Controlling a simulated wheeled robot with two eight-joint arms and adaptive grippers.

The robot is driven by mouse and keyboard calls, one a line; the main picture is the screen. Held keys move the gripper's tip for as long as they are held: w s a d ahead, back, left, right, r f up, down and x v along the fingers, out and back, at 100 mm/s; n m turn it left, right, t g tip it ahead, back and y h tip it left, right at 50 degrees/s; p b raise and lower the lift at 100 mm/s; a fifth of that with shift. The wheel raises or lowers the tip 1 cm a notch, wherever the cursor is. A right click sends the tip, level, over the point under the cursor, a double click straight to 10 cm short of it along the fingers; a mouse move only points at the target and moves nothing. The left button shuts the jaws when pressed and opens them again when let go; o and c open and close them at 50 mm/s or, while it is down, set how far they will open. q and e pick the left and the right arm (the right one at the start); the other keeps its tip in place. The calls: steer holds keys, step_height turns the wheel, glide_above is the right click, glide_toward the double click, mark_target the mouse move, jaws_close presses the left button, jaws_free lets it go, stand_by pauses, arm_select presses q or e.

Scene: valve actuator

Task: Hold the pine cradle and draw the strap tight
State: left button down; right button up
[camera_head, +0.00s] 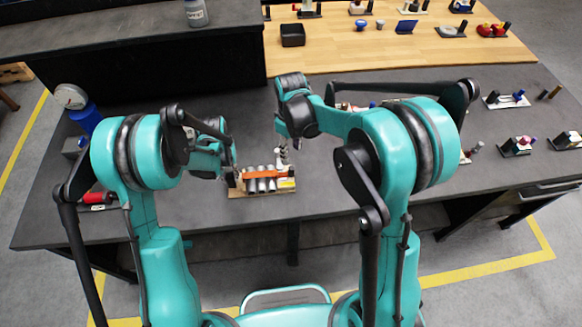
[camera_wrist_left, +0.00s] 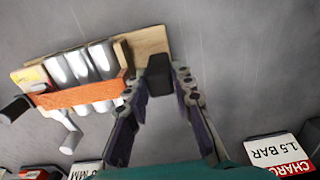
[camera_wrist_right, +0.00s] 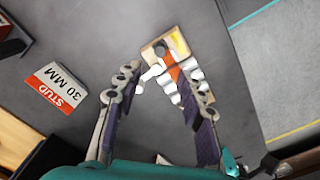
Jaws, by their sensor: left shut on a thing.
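The pine cradle (camera_head: 236,193) lies on the dark bench and holds several silver cylinders (camera_head: 262,184). An orange strap (camera_head: 266,174) runs across them; it also shows in the left wrist view (camera_wrist_left: 78,95). My left gripper (camera_head: 233,178) is shut on the black grip block (camera_wrist_left: 160,76) at the cradle's left end. My right gripper (camera_head: 283,146) is above the cradle's right end, fingers apart and empty. In the right wrist view a pale lever-like piece (camera_wrist_right: 151,74) at the strap end shows between its fingers (camera_wrist_right: 164,82), apart from them.
A "STUD 30 MM" label (camera_wrist_right: 57,87) and a "1.5 BAR" label (camera_wrist_left: 278,150) stand on the bench. A blue cylinder (camera_head: 86,118) and a gauge (camera_head: 70,96) are at the left. Several small items lie at the right. The bench around the cradle is mostly clear.

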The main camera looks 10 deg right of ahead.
mark_target(291, 168)
step_height(291, 168, down, 11)
steer(key=shift+f, duration=0.1)
stand_by(0.3)
steer(key=shift+d, duration=0.1)
jaws_close()
